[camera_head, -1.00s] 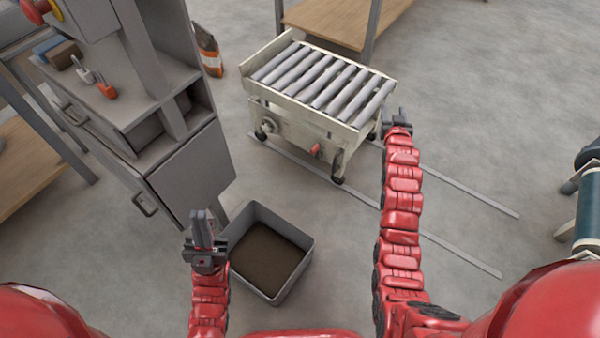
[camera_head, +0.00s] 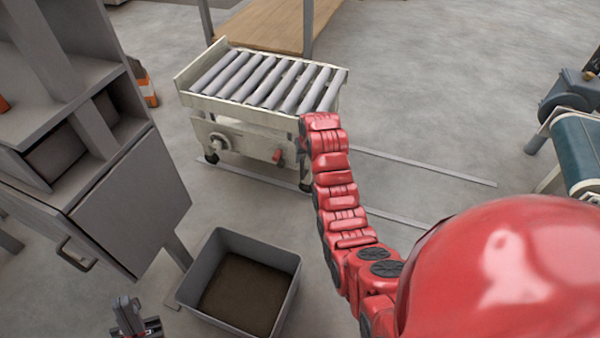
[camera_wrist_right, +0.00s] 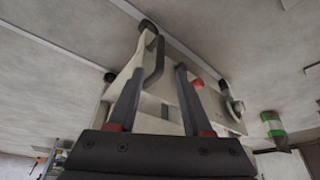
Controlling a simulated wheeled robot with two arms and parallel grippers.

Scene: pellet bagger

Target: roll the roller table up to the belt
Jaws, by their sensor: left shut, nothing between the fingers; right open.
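The roller table (camera_head: 262,116), a cream frame with grey rollers, stands upright on casters at the upper middle of the head view. The belt (camera_head: 582,150), dark green, is at the right edge, well apart from it. My right arm reaches the table's right end and hides its own gripper in the head view. In the right wrist view my right gripper (camera_wrist_right: 155,80) is open, pointing at the table's frame (camera_wrist_right: 150,105). A dark bar handle (camera_wrist_right: 154,60) shows between its fingertips; I cannot tell whether they touch it. My left gripper (camera_head: 132,318) is shut and empty at the bottom left.
Two pale floor strips (camera_head: 430,167) run from under the table rightward. A grey bin (camera_head: 222,318) with brown contents stands in front. A grey cabinet (camera_head: 130,205) is at left, a wooden bench (camera_head: 265,25) behind. The floor between table and belt looks clear.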

